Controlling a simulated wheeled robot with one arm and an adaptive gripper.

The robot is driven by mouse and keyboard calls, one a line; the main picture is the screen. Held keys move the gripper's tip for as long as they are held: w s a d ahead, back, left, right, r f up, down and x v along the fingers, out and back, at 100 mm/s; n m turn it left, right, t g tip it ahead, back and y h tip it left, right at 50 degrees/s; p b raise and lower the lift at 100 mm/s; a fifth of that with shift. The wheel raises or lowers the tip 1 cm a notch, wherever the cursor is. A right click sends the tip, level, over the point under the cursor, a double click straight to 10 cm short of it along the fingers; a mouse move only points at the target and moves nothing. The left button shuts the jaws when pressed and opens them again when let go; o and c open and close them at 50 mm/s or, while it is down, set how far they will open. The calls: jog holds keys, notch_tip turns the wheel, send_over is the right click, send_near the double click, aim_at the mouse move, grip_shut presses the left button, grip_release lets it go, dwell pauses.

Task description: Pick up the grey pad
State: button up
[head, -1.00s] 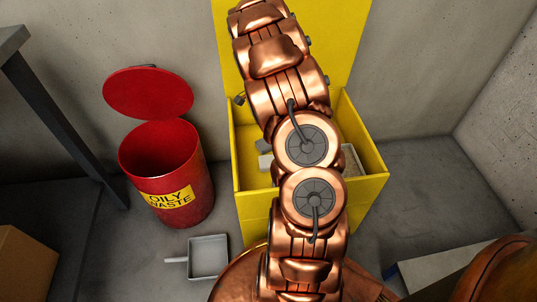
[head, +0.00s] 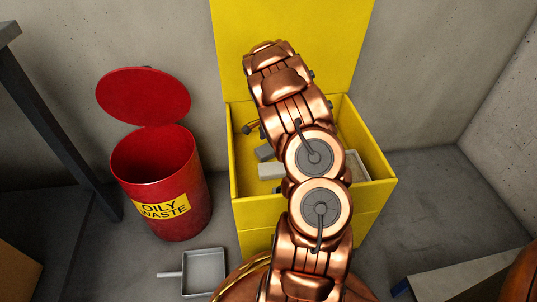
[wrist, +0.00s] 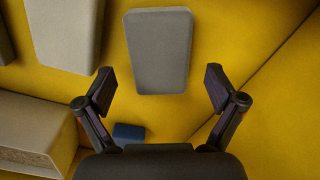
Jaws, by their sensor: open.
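The grey pad (wrist: 160,50) lies flat on the yellow floor of the bin, ahead of my gripper in the wrist view. It is a rounded, slightly tapered block. My gripper (wrist: 160,88) is open and empty; its two fingertips stand apart, to the left and right of the pad's near end, with the pad beyond them. In the head view a darker grey pad (head: 264,152) shows left of my arm, inside the yellow bin (head: 372,190). My arm hides most of the gripper there.
A red oily-waste can (head: 165,190) and a dustpan (head: 204,272) stand outside the bin.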

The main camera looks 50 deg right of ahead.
notch_tip(320, 180, down, 2)
jog(key=shift+c, duration=0.3)
jog(key=c, duration=1)
jog(key=shift+r, duration=0.1)
jog(key=shift+c, duration=0.2)
notch_tip(320, 180, up, 10)
jog(key=p, duration=0.3)
